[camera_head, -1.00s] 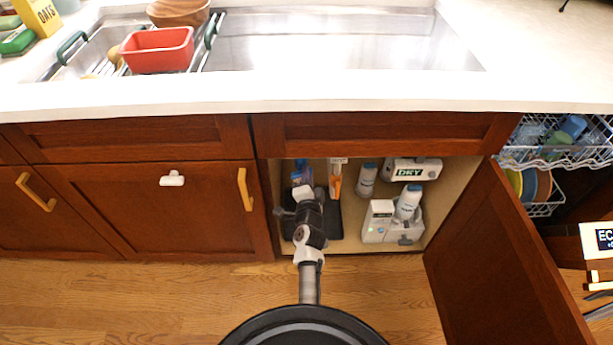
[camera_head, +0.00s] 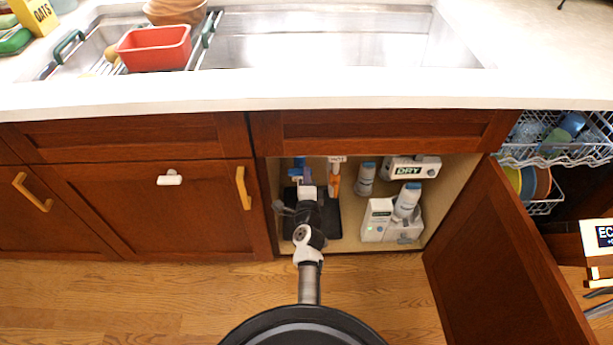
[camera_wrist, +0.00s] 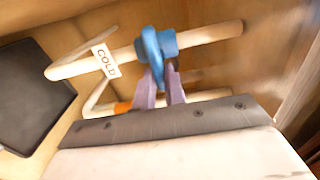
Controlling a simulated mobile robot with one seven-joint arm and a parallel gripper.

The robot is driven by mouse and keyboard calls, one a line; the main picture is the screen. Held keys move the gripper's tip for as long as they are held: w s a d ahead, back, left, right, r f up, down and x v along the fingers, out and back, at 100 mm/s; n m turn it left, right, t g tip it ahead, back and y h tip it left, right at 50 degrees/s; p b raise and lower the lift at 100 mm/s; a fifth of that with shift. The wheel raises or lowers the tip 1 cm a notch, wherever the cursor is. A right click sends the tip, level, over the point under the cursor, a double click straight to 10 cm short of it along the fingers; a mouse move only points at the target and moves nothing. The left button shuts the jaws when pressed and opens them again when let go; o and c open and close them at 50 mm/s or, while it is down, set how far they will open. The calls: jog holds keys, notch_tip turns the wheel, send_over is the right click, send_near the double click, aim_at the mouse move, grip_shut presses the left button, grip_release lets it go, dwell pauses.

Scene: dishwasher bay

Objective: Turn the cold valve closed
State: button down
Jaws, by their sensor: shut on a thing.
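The cold valve's blue handle (camera_wrist: 158,45) sits on a pale pipe with a tag reading COLD (camera_wrist: 105,60) in the wrist view. My gripper (camera_wrist: 162,80) is shut on the blue handle, its purple-grey fingers reaching up to it. In the head view, a bit of the blue valve (camera_head: 298,166) shows at the left inside the open cabinet, beyond my arm. My gripper there is mostly hidden by the arm. The hot pipe's orange part (camera_head: 334,185), under a tag reading HOT, stands just right of my arm; some orange (camera_wrist: 123,107) also shows in the wrist view.
A dark mat or tray (camera_head: 328,219) lies on the cabinet floor. White bottles (camera_head: 365,180), a box marked DRY (camera_head: 408,170) and a white unit (camera_head: 378,220) fill the right side. The open cabinet door (camera_head: 495,265) stands at the right. The floor before the cabinet is clear.

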jog(key=shift+a, duration=0.2)
jog(key=c, duration=1.5)
grip_release()
jog(key=shift+o, duration=0.2)
jog(key=shift+d, duration=0.1)
jog(key=shift+s, duration=0.1)
